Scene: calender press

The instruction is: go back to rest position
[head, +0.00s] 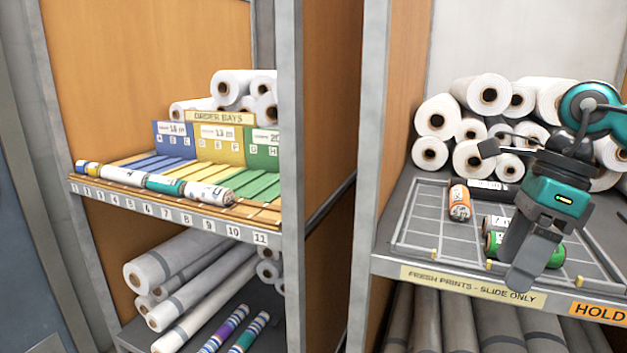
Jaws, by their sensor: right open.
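My right gripper (506,212) is in front of the right-hand shelf, its teal body and grey fingers above the grey gridded tray (408,238). Its jaws are open, and I see nothing held between them. An orange roll (459,204) stands out in the tray to the left of the gripper. A green-and-white roll (493,238) lies partly hidden behind the fingers, with more green showing to their right. A dark roll with a white label (487,185) lies at the tray's back. My left gripper is not in view.
White paper rolls (436,116) are stacked behind the tray. A grey post (366,150) and wood panels separate this bay from the left shelf, which has numbered slots (190,217), small rolls (165,184) and coloured order bays (220,145). Large rolls fill the lower shelves.

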